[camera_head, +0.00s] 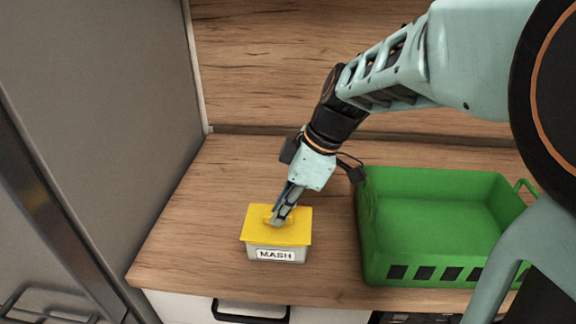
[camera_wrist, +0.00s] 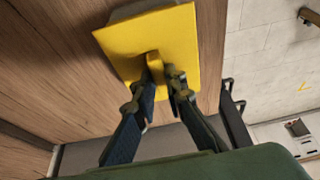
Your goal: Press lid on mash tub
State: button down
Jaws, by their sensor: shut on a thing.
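The mash tub (camera_head: 252,253) is a small grey box with a "MASH" label on its front, standing on the wooden counter. The yellow lid (camera_head: 297,236) lies over the tub's top; whether it is pressed fully down I cannot tell. My gripper (camera_head: 275,220) reaches down to the lid's middle and is shut on its raised handle. In the wrist view the yellow lid (camera_wrist: 120,42) fills the upper middle, with its handle (camera_wrist: 153,60) between the fingertips of my gripper (camera_wrist: 163,83). A grey edge of the tub (camera_wrist: 135,9) shows past the lid.
An empty-looking green crate (camera_head: 440,215) stands on the counter to the right of the tub. A tall grey cabinet side (camera_head: 100,100) bounds the left. The wooden counter (camera_head: 190,220) is clear left of the tub. A wooden splashback (camera_head: 260,70) rises behind.

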jog(key=shift+f+b, duration=0.45)
jog(key=shift+b, duration=0.25)
dwell(0.9)
dwell(0.3)
jog(key=c, duration=1.4)
grip_release()
jog(key=shift+r, duration=0.1)
jog(key=shift+r+p, duration=2.3)
jog(key=shift+r, duration=1.2)
jog(key=shift+c, duration=0.7)
grip_shut()
